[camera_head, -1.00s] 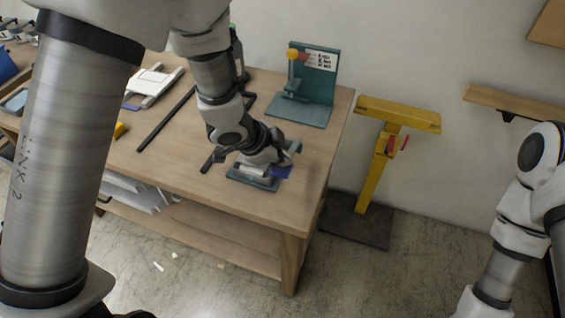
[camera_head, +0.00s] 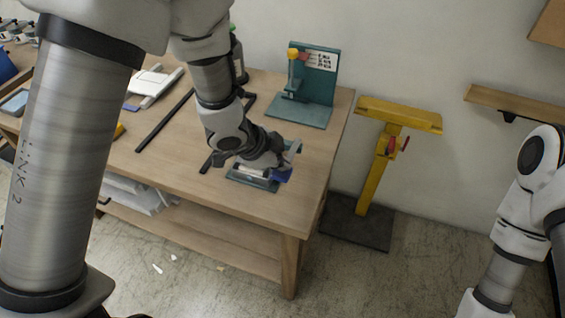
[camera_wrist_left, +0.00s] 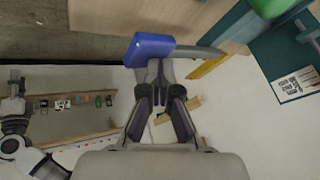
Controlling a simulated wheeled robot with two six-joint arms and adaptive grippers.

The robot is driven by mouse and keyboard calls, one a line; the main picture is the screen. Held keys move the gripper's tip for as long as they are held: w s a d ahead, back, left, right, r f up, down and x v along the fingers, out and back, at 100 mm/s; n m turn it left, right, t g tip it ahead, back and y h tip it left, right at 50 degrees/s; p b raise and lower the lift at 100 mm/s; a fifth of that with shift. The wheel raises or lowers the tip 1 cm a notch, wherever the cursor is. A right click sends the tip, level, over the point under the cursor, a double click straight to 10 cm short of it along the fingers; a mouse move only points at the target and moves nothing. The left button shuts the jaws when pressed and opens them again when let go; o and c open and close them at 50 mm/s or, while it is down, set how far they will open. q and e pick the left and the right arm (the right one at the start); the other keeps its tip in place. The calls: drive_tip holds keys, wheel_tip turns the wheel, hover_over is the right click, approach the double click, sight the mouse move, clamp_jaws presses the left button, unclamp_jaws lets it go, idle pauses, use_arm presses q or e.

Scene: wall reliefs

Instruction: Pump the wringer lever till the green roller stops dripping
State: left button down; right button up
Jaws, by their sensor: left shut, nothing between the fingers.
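The wringer, a small unit on a teal base (camera_head: 240,179), sits near the front right corner of the table. Its lever ends in a blue grip (camera_head: 284,176). In the left wrist view the blue grip (camera_wrist_left: 150,48) is just past my fingertips, with a grey lever bar running right from it. My left gripper (camera_wrist_left: 160,82) is shut and empty, close behind the grip; I cannot tell whether it touches. A green rounded part (camera_wrist_left: 270,7) at the top edge may be the roller. Drips cannot be made out. My right gripper (camera_wrist_left: 14,84) seems to show small at the left edge.
A teal stand (camera_head: 315,85) with a yellow knob and white label is at the table's back right. A yellow post stand (camera_head: 375,175) stands right of the table. A wall shelf (camera_head: 520,104) is further right. Dark bars (camera_head: 165,122) lie on the table (camera_head: 180,155).

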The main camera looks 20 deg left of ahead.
use_arm(q)
drive_tip(key=shift+s+f+b, duration=0.15)
drive_tip(key=shift+f+b, duration=0.4)
drive_tip(key=shift+f, duration=0.05)
drive_tip(key=shift+s+f+b, duration=0.15)
drive_tip(key=shift+f+b, duration=0.35)
drive_tip(key=shift+f, duration=0.1)
idle(0.8)
drive_tip(key=shift+r, duration=0.1)
idle(0.4)
drive_tip(key=shift+w+r+p, duration=0.25)
drive_tip(key=shift+r+p, duration=0.65)
drive_tip(key=shift+p, duration=0.2)
drive_tip(key=shift+w+r+p, duration=0.25)
drive_tip(key=shift+r+p, duration=0.7)
drive_tip(key=shift+p, duration=0.2)
drive_tip(key=shift+w+r+p, duration=0.25)
drive_tip(key=shift+r+p, duration=0.65)
drive_tip(key=shift+p, duration=0.2)
drive_tip(key=r+p, duration=0.2)
drive_tip(key=p, duration=0.1)
drive_tip(key=w+r+p, duration=0.1)
drive_tip(key=r+p, duration=0.1)
drive_tip(key=shift+w+r+p, duration=0.15)
drive_tip(key=shift+r+p, duration=0.25)
